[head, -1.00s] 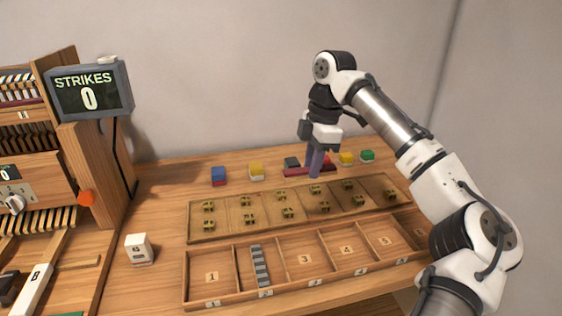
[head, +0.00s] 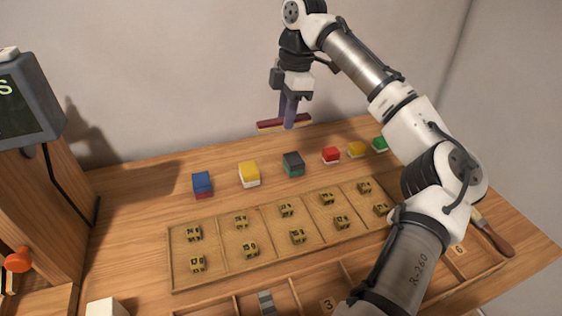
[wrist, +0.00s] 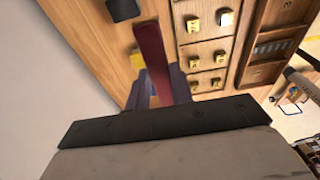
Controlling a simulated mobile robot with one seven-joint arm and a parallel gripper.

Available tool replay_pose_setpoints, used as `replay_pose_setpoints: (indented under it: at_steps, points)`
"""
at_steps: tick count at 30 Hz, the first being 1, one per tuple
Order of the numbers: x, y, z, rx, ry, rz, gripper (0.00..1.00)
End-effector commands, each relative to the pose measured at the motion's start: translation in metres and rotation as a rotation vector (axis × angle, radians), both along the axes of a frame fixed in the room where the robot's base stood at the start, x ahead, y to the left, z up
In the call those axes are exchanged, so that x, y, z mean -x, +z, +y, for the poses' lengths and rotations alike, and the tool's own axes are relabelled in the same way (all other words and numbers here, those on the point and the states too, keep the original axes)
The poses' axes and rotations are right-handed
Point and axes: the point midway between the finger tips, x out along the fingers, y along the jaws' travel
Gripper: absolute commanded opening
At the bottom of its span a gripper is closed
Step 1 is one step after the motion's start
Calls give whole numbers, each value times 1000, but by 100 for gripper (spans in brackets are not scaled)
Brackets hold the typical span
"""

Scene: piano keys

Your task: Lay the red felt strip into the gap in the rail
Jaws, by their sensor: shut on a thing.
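The red felt strip (head: 266,127) is a long, thin dark-red bar with a paler lower side. My gripper (head: 289,122) is shut on it, and the strip sticks out to both sides of the purple fingers. It is held roughly level above the back of the table, near the wall, clear of the blocks. In the wrist view the strip (wrist: 152,55) runs away from between the fingers (wrist: 157,90). I cannot make out the rail or its gap in the current frames; only the right edge of the wooden piano case (head: 50,210) shows at left.
Several two-coloured blocks, such as a blue one (head: 202,182) and a yellow one (head: 249,173), stand in a row at the back. A shallow tray (head: 171,262) of brass-coloured pieces lies in front. A grey striped piece (head: 266,302) and a brush (head: 492,235) are nearer.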

Motion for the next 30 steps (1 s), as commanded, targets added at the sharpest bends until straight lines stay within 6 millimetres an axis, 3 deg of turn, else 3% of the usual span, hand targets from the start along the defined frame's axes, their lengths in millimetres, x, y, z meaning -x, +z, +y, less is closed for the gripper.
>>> replay_pose_setpoints:
  at_steps: [5, 19, 30]
  points:
    - [0, -19, -1, 2, -1, 2, 1]
    - [1, -138, -1, 1, -2, 1, 1]
    - [0, -181, 0, 1, -2, 0, 1]
